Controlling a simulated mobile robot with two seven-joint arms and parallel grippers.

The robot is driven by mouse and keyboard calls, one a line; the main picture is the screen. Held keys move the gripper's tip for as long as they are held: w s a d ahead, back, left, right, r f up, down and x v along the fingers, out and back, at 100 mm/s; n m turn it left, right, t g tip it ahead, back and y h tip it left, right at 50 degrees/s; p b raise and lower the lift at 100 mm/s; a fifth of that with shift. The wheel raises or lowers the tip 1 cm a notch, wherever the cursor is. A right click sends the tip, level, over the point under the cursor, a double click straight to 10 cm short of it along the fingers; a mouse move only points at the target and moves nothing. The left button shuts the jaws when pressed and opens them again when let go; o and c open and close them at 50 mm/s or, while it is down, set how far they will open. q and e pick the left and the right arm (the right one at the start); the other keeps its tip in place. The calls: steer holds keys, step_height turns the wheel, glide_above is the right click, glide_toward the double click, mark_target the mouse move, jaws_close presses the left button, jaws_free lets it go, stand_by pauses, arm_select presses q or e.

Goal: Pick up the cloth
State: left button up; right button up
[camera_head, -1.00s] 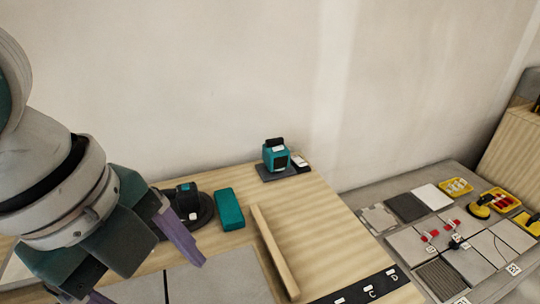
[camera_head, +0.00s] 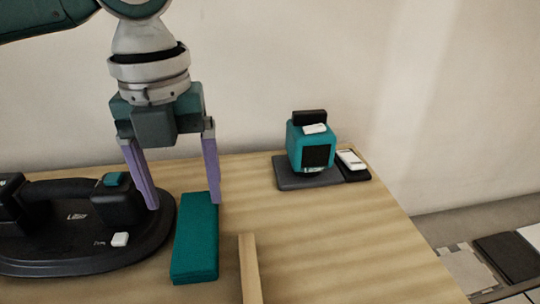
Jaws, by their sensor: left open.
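The cloth looks to be the teal folded block (camera_head: 196,248) lying on the wooden table, in the lower left of the head view. My left gripper (camera_head: 185,203) points down with its two purple fingers apart. It is open and empty. Its fingertips appear above the far end of the cloth, the right finger near the cloth's far right corner and the left finger over the black tool's edge. I cannot tell the exact height of the fingertips. My right gripper is not in view.
A black suction tool (camera_head: 70,262) stands close on the cloth's left. A wooden strip (camera_head: 249,272) lies to its right. A teal device (camera_head: 310,147) on a dark base stands farther back. The table (camera_head: 345,240) is clear at the right, with a wall behind.

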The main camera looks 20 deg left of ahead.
mark_target(195, 224)
arm_select(q)
steer(key=f, duration=0.2)
steer(key=f+b, duration=0.1)
steer(key=f, duration=0.3)
steer(key=shift+w+f+b, duration=0.15)
steer(key=shift+w+b, duration=0.1)
steer(key=shift+b, duration=0.05)
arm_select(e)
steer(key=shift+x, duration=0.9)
arm_select(q)
steer(key=c, duration=0.8)
